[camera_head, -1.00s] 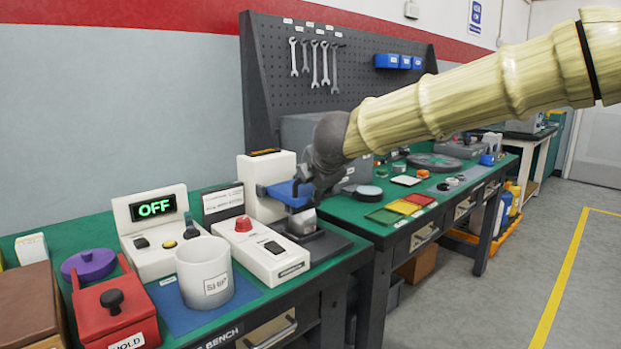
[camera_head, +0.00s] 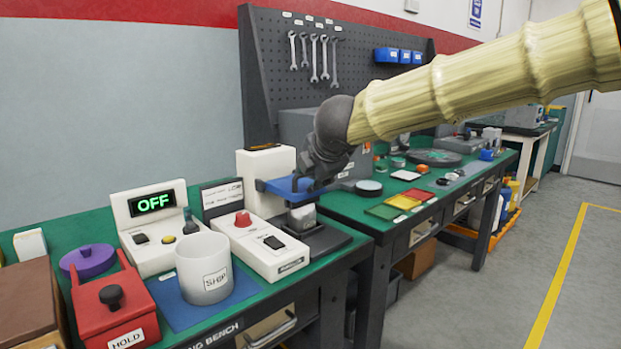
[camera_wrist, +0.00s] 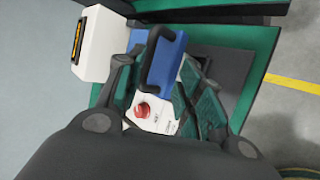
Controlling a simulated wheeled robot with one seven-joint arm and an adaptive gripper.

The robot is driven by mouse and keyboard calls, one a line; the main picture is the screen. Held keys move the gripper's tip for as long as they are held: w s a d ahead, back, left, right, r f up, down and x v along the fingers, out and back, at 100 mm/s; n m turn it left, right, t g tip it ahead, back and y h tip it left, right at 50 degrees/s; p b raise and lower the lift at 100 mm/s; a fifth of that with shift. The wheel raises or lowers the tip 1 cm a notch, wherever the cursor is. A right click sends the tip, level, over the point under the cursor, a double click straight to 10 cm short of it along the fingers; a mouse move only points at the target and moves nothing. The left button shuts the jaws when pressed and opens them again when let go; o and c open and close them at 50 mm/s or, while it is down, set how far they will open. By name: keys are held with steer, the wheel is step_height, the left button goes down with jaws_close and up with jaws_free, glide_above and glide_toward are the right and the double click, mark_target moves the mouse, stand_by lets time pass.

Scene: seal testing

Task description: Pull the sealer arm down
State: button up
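The sealer is a white tower (camera_head: 264,170) with a blue sealer arm (camera_head: 278,187) reaching out from it, roughly level. A small grey block (camera_head: 301,217) stands on the dark base below the arm's end, with a gap between them. My gripper (camera_head: 308,184) is at the outer end of the blue arm. In the wrist view, the blue arm (camera_wrist: 166,62) and its dark handle (camera_wrist: 150,50) lie between the spread fingers of my gripper (camera_wrist: 160,80). The fingers look apart, with room around the arm. Contact with the handle cannot be made out.
A white control box (camera_head: 267,247) with a red knob stands in front of the sealer. An OFF display unit (camera_head: 154,215), a SHIP cup (camera_head: 204,270) and a red HOLD box (camera_head: 120,312) are to the left. Coloured trays (camera_head: 402,202) lie on the right bench.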

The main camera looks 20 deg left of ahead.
steer(key=v, duration=0.9)
steer(key=shift+r, duration=0.1)
